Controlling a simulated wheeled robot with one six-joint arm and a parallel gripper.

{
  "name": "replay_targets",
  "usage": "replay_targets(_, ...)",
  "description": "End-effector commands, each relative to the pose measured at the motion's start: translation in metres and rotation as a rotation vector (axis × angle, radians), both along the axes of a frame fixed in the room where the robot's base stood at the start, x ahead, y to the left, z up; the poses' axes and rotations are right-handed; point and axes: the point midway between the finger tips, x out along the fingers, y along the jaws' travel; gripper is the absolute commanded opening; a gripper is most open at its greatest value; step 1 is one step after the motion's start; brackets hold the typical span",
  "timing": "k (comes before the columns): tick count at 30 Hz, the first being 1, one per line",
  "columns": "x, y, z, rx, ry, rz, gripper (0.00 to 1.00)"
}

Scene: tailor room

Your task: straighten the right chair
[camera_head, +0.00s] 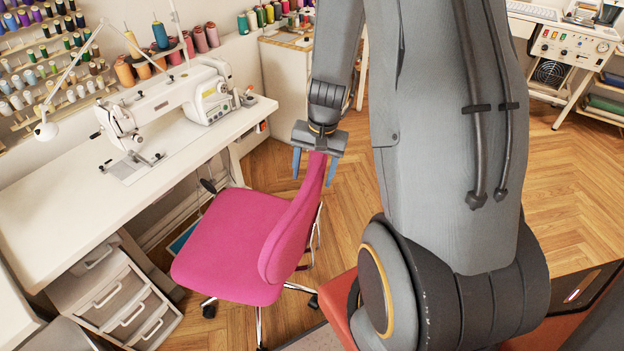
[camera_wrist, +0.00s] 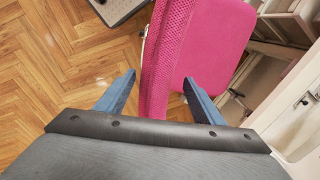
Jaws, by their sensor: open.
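The pink chair (camera_head: 236,240) stands on casters in front of the white sewing table, its seat towards the table and its backrest (camera_head: 297,228) on the right side. My gripper (camera_head: 314,170) is at the top of the backrest with its blue fingers apart, one on each side. In the wrist view my gripper (camera_wrist: 160,90) is open, and the backrest (camera_wrist: 163,65) passes between the two fingers. The left finger shows a gap to the backrest. The chair's base is partly hidden under the seat.
The white sewing table (camera_head: 40,205) with a sewing machine (camera_head: 165,100) is at the left, with a drawer unit (camera_head: 120,300) under it. A red-orange surface (camera_head: 338,300) is partly hidden behind my arm. Wooden floor (camera_head: 275,170) is clear behind the chair.

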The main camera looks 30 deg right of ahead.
Motion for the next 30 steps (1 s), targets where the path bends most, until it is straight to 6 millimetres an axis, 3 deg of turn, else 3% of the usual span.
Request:
replay_targets(8,0.002,0.003,-0.026,0.001,0.001,0.001,0.62)
replay_targets(19,0.003,0.003,-0.030,-0.001,-0.001,0.002,0.60)
replay_targets(27,0.003,0.003,-0.029,0.000,0.000,0.001,0.15)
replay_targets(30,0.003,0.004,-0.029,0.000,0.000,0.001,0.03)
